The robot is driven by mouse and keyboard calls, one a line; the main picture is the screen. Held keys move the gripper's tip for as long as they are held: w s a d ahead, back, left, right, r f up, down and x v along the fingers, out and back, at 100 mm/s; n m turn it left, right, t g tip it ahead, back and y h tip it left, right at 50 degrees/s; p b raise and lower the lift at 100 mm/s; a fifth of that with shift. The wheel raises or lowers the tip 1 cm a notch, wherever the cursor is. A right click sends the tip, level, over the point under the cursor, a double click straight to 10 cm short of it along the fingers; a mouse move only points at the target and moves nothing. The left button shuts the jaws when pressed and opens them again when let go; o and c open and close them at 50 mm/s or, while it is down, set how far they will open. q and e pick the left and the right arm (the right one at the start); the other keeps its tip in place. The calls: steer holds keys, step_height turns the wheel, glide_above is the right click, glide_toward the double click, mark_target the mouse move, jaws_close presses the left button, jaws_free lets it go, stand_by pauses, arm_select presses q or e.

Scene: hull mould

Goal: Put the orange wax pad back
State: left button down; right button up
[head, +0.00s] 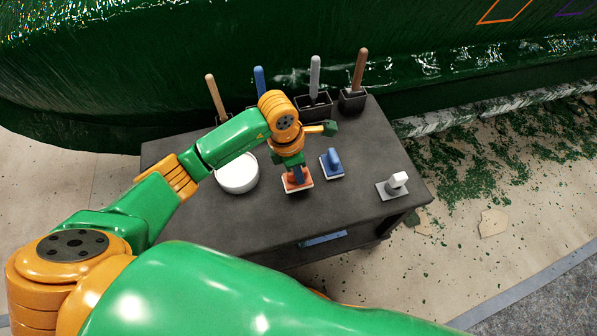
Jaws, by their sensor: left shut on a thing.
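The orange wax pad (291,184) is a small orange block with a pale underside, near the middle of the dark table (245,222). My left gripper (297,174) reaches down from above and is shut on the pad's upper part, partly hiding it. The pad is at or just above the tabletop; I cannot tell whether it touches. My right gripper is not in view.
A blue pad (332,162) stands close to the right of the orange one, and a white-grey pad (395,186) is farther right. A white bowl (237,174) is at left. Several handled tools stand in dark holders (313,105) along the back, before the green hull (150,70).

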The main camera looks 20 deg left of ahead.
arm_select(q)
step_height(320, 180, down, 2)
steer(key=shift+f, duration=0.1)
steer(key=c, duration=0.7)
jaws_free()
steer(key=shift+d, duration=0.1)
steer(key=shift+r, duration=0.35)
steer(key=r, duration=0.3)
steer(key=a+r+p, duration=0.1)
steer(key=r, duration=0.3)
steer(key=s+r, duration=0.1)
steer(key=r, duration=0.3)
steer(key=shift+a+r+p, duration=0.2)
steer(key=shift+a+p, duration=0.1)
